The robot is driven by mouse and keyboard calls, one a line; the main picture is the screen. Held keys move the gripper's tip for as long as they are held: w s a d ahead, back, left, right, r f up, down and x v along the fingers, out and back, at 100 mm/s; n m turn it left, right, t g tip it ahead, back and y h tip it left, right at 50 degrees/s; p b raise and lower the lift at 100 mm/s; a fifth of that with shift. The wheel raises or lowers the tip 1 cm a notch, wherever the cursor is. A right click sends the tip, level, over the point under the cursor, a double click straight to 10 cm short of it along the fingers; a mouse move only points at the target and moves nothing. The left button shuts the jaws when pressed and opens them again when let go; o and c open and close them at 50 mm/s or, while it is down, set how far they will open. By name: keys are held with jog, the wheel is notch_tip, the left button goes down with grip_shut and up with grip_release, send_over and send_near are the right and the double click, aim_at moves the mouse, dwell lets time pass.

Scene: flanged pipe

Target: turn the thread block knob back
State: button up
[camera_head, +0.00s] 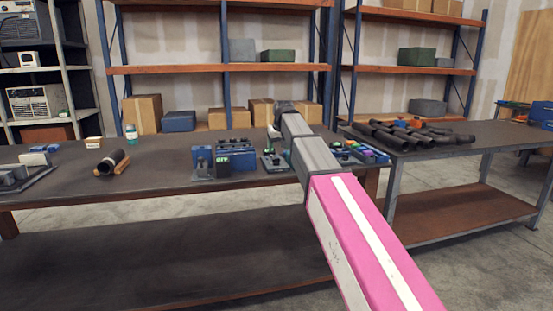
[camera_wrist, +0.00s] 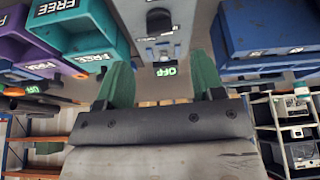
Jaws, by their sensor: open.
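In the head view my arm hides most of the gripper. The knob's turn angle cannot be told.
A blue box (camera_wrist: 265,30) stands on one side of the block, purple (camera_wrist: 30,50) and teal bins (camera_wrist: 85,28) on the other.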

aim_at(276, 161)
jog(key=x, duration=0.6)
jog(key=shift+w+f, duration=0.15)
jog(key=shift+f, duration=0.25)
jog(key=c, duration=0.9)
